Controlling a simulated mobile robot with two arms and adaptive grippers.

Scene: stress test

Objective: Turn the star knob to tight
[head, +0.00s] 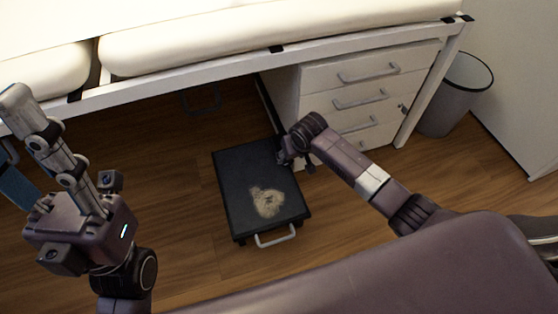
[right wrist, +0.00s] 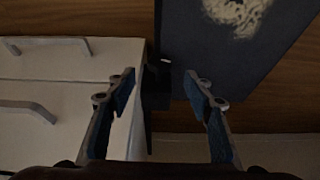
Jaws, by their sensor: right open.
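A dark, blocky part (right wrist: 157,78) shows between my right fingers in the right wrist view, beside the black platform; it may be the star knob, but it is too dark to tell its shape or setting. My right gripper (right wrist: 162,92) is open around the space in front of it, with a gap to each finger. In the head view my right gripper (head: 284,157) is at the platform's right edge and hides the knob area. My left gripper (head: 14,140) is at the far left, away from the platform, its fingers apart and empty.
The black platform (head: 240,180) with a pale worn patch and a grey handle stands on the wooden floor. A white drawer unit (head: 318,78) is close to my right gripper, under the cream padded couch (head: 260,45). A grey bin (head: 455,95) stands at right.

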